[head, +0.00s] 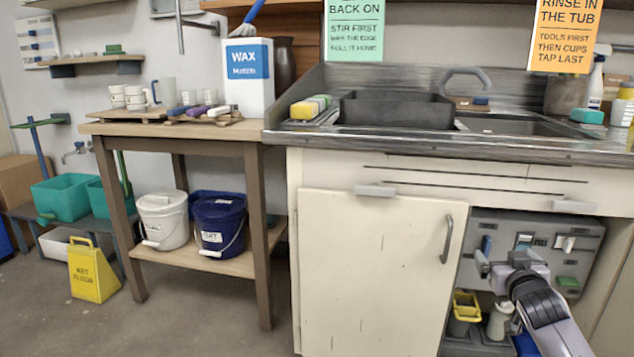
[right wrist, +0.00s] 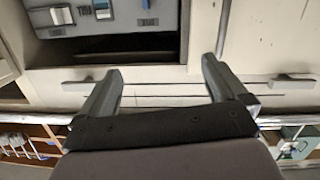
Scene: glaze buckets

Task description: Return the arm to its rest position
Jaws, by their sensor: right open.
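My right gripper (head: 503,268) is at the lower right in the head view, in front of the open cupboard under the sink counter. In the right wrist view its two fingers (right wrist: 160,82) are spread apart with nothing between them. The cream cabinet front and the open cupboard show beyond the fingers. My left gripper is in neither view.
The cream cabinet door (head: 375,270) stands just left of my right arm. A yellow-rimmed container (head: 464,308) and a white bottle (head: 499,320) stand inside the cupboard near the gripper. A wooden table (head: 180,127) and open floor (head: 190,325) lie to the left.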

